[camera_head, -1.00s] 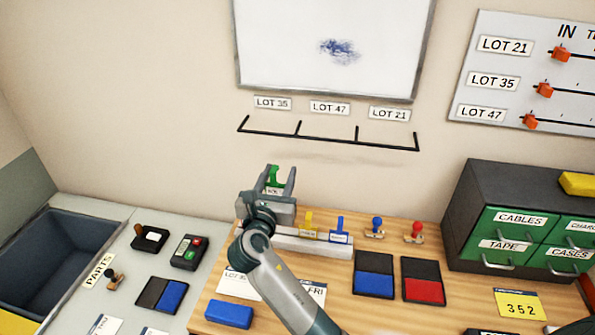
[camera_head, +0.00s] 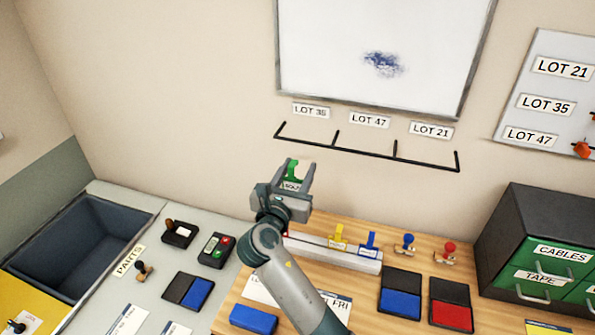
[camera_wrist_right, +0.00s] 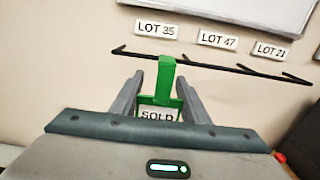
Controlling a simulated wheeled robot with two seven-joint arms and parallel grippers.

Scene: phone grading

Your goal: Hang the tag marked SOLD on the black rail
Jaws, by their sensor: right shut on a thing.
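My right gripper (camera_head: 297,179) is shut on a green tag (camera_head: 291,170) and holds it upright in front of the wall, below the black rail (camera_head: 367,151). In the right wrist view the green tag (camera_wrist_right: 166,85) stands between the two fingers, with a white label reading SOLD. The rail also shows in the right wrist view (camera_wrist_right: 213,67). It has several upturned pegs, with LOT 35, LOT 47 and LOT 21 labels above it. The tag is apart from the rail, nearest its left end. My left gripper is not in view.
A light holder (camera_head: 334,252) with a yellow tag (camera_head: 338,238) and a blue tag (camera_head: 368,244) stands on the wooden table. Stamps, ink pads and a dark drawer cabinet (camera_head: 530,235) are to the right. A grey bin (camera_head: 82,240) is at left.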

